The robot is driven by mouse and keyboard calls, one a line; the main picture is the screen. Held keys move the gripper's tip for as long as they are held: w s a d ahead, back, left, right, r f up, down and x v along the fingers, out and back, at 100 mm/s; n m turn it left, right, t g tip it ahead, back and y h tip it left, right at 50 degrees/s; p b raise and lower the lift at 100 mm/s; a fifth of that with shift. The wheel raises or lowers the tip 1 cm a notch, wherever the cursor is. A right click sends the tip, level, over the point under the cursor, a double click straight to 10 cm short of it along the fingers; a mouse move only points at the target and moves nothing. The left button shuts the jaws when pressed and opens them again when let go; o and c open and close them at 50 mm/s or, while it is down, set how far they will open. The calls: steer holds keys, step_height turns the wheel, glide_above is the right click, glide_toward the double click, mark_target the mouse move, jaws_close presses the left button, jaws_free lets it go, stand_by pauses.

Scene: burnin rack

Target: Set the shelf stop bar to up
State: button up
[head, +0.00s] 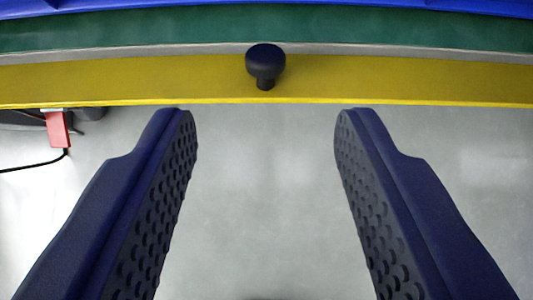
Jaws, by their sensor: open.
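A yellow bar (380,80), which looks like the shelf stop bar, runs across the whole width of the upper head view. A dark round knob (265,62) on a short stem stands on it near the middle. My gripper (265,118) is open and empty, with its two dark blue, studded fingers wide apart. The fingertips lie just below the bar's lower edge in the picture, one on each side of the knob and apart from it. Whether the bar is up or down I cannot tell from this view.
Behind the bar lie a grey edge (400,56), a green surface (130,31) and a blue part (300,7) along the top. At the left, a red item (57,129) with a black cable shows below. The grey floor (265,200) between the fingers is clear.

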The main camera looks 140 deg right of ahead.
steer(key=shift+p+v, duration=0.3)
steer(key=shift+v, duration=2.15)
